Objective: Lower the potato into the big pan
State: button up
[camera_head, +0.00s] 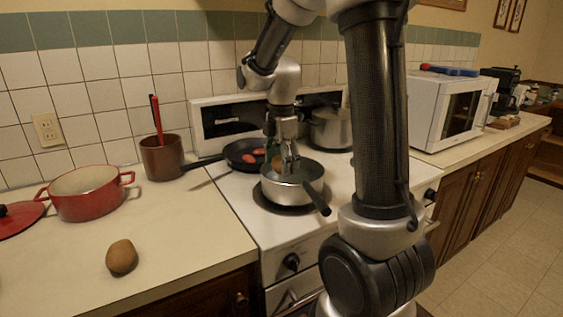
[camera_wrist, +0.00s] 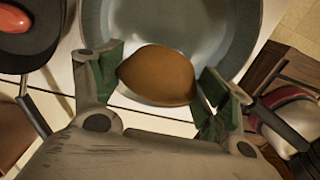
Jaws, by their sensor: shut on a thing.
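My gripper (camera_head: 288,160) is over the silver pan (camera_head: 276,192) on the front burner. In the wrist view the brown potato (camera_wrist: 158,76) sits between the green-padded fingers of my gripper (camera_wrist: 162,86), which are shut on it. The pan's grey inside and rim (camera_wrist: 226,42) lie beyond the potato in that view. In the head view only a small brown part of the potato (camera_head: 277,162) shows beside the fingers. The gap between the potato and the pan's floor cannot be told.
A black frying pan (camera_head: 236,150) with red items is behind left. A steel pot (camera_head: 332,130) stands behind right. A second potato (camera_head: 121,257), a red pot (camera_head: 86,202) and a brown utensil crock (camera_head: 162,160) are on the left counter. A microwave (camera_head: 445,108) is at right.

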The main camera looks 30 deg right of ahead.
jog(key=o, duration=1.2)
jog(key=shift+r, duration=0.1)
